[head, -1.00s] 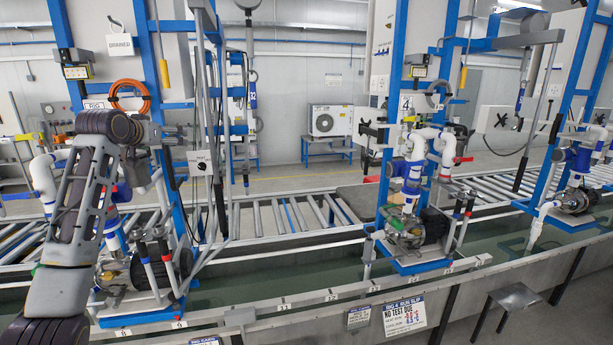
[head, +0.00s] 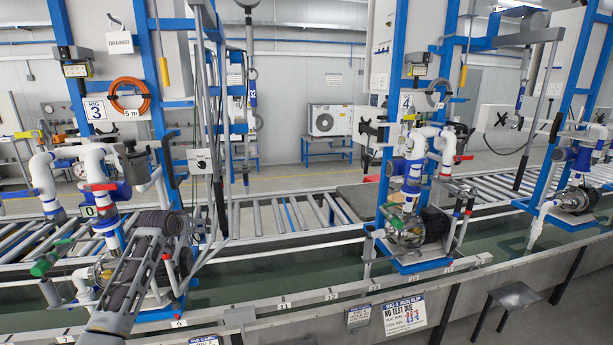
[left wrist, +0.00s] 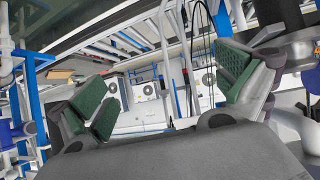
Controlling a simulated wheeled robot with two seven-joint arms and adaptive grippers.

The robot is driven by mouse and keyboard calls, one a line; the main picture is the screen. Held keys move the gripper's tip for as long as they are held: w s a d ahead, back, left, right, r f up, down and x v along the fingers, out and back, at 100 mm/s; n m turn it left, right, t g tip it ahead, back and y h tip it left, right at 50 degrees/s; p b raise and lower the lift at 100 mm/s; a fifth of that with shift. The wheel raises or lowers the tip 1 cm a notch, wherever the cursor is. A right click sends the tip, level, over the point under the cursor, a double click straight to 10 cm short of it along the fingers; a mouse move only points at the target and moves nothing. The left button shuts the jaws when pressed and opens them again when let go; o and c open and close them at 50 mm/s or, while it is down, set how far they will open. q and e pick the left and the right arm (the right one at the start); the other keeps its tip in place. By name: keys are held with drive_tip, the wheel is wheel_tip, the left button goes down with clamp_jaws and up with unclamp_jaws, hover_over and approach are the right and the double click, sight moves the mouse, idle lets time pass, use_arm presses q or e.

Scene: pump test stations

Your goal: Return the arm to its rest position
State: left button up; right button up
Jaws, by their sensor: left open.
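My left arm (head: 140,265) rises from the bottom left in the head view, with its dark ribbed joint low in front of the left pump station. I cannot make out its jaws clearly there. In the left wrist view my left gripper (left wrist: 168,88) is open, its two green-padded fingers wide apart. Nothing is held between them; only the distant room shows in the gap. My right gripper is in neither view.
The left pump station, with white pipes (head: 93,160) and a number 3 sign (head: 97,112), stands close around my left arm. Another pump station (head: 415,225) stands in the middle. A roller conveyor (head: 285,215) runs behind; a small stool (head: 512,298) stands at right.

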use_arm(q)
drive_tip(key=s+d+f+g, duration=0.2)
drive_tip(key=s+f, duration=0.6)
drive_tip(key=f, duration=0.9)
drive_tip(key=s+d+f+m+g+b, duration=0.1)
drive_tip(key=s+f, duration=0.7)
drive_tip(key=f, duration=0.9)
drive_tip(key=s+d+f+g, duration=0.2)
drive_tip(key=s+f, duration=0.6)
drive_tip(key=f, duration=0.9)
drive_tip(key=s+d+f+g, duration=0.1)
drive_tip(key=s+d+f, duration=0.1)
drive_tip(key=s+f, duration=0.95)
drive_tip(key=s+d+f+g, duration=0.1)
drive_tip(key=s+f, duration=0.3)
drive_tip(key=s, duration=0.9)
drive_tip(key=s+d+f+m+g+b, duration=0.1)
drive_tip(key=s+d+f, duration=0.3)
drive_tip(key=s, duration=1)
drive_tip(key=s+d+f+m+g, duration=0.1)
drive_tip(key=s+f, duration=0.4)
drive_tip(key=s, duration=0.9)
drive_tip(key=shift+d+f+g+h, duration=0.15)
drive_tip(key=shift+d+g+h, duration=0.15)
drive_tip(key=shift+d+g, duration=0.3)
drive_tip(key=shift+d, duration=0.1)
